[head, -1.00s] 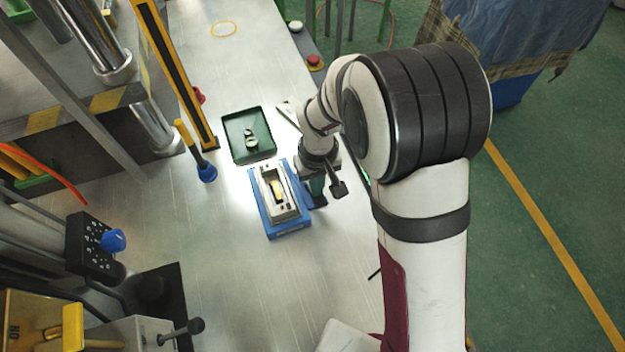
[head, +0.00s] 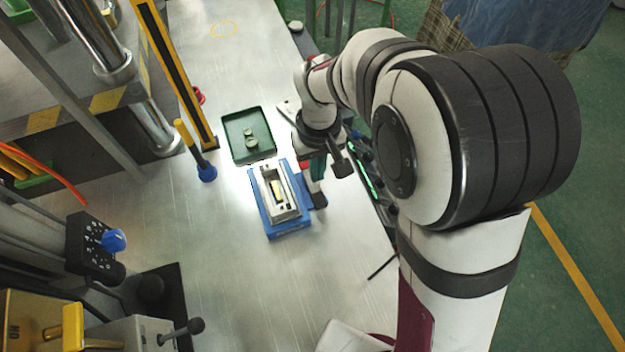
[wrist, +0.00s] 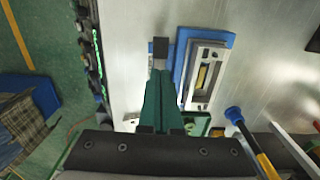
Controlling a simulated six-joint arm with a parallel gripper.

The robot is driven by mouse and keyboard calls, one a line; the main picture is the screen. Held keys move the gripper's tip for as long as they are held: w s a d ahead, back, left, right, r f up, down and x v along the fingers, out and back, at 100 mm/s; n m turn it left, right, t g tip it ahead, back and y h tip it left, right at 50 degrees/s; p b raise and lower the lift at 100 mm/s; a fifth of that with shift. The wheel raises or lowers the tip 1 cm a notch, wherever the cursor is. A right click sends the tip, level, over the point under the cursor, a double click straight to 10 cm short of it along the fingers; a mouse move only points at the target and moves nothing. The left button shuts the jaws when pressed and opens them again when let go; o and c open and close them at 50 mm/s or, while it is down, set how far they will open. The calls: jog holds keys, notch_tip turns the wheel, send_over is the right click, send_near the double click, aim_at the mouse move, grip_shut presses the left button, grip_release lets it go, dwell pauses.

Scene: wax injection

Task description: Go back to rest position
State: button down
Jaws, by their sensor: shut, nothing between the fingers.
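My gripper (wrist: 160,88) shows in the wrist view as two green fingers pressed together, with nothing between them. In the head view my gripper (head: 318,192) is just right of a blue fixture (head: 272,232), and my wrist hides part of it. The fixture holds a metal mould (head: 282,214) with a yellowish piece (head: 277,189) in its slot. In the wrist view the mould (wrist: 196,102) lies to the right of the fingers, apart from them.
A green tray (head: 234,140) with small round metal parts sits behind the fixture. Press machinery fills the left side. The table (head: 240,290) in front of the fixture is clear.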

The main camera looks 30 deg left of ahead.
jog(key=shift+d, duration=0.1)
jog(key=s+d+r+m+y, duration=0.1)
jog(key=s+d+r+m, duration=0.35)
jog(key=d, duration=0.45)
jog(key=s+d+r+m, duration=0.4)
jog(key=d+r+m, duration=0.2)
jog(key=d, duration=0.3)
jog(key=s+d+m, duration=0.3)
jog(key=s+m, duration=0.1)
jog(key=s, duration=0.3)
jog(key=shift+f+y, duration=0.15)
jog(key=shift+y, duration=0.25)
jog(key=shift+s+d, duration=0.1)
